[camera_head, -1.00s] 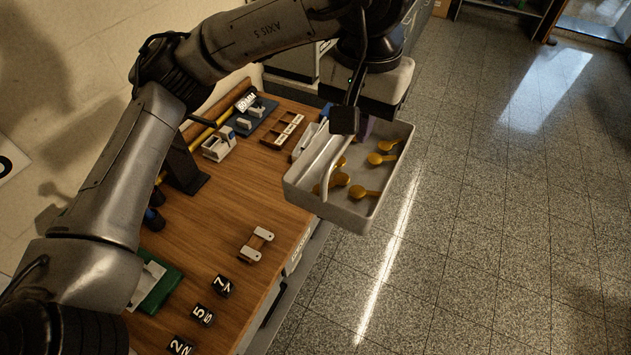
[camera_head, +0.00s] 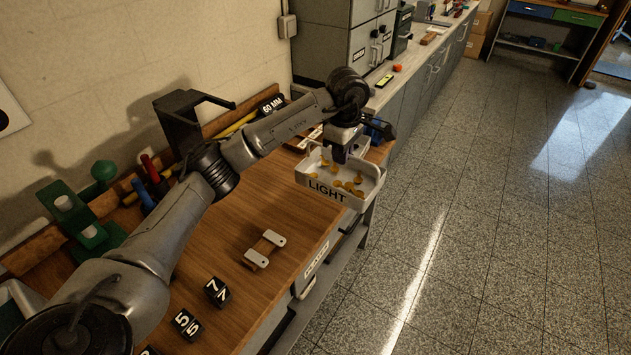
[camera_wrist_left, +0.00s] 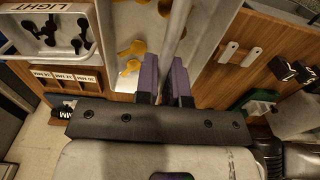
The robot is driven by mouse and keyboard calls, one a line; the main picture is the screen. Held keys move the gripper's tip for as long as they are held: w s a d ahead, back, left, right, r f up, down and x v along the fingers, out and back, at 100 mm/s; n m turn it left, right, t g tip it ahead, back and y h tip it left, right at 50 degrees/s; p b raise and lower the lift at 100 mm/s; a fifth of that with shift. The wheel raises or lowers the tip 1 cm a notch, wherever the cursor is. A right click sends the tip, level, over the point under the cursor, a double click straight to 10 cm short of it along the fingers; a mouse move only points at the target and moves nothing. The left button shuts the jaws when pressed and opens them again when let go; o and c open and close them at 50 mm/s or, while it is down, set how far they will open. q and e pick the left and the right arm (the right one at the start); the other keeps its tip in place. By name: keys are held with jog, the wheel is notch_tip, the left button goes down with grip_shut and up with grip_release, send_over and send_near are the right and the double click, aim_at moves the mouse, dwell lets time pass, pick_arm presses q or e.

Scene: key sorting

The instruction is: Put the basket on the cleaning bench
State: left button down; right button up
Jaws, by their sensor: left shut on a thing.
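The basket (camera_head: 357,197) is a white, shallow tray with LIGHT on its front and several yellow pieces inside. It hangs level by the front edge of the wooden bench, partly beyond it. My left gripper (camera_head: 340,154) is above it, shut on its handle. In the left wrist view the purple fingers (camera_wrist_left: 165,78) close around the grey handle bar (camera_wrist_left: 180,25), with yellow pieces of the basket (camera_wrist_left: 207,50) beside it. I cannot tell from any readable label which surface is the cleaning bench. My right gripper is not in view.
The wooden bench (camera_head: 235,290) holds black number blocks (camera_head: 217,291), a small rack with white ends (camera_head: 264,249) and a green stand (camera_head: 75,215). A grey counter (camera_head: 432,50) with cabinets runs along the wall behind. The floor (camera_head: 470,230) at right is clear.

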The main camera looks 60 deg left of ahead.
pick_arm(q)
jog(key=s+a+f+p, duration=0.2)
jog(key=s+a+f, duration=0.3)
jog(key=a+f, duration=0.5)
jog(key=shift+s+f, duration=0.2)
jog(key=shift+f, duration=0.2)
jog(key=shift+f, duration=0.15)
jog(key=c, duration=1.2)
grip_release()
jog(key=shift+r+b, duration=0.6)
jog(key=shift+r, duration=5.55)
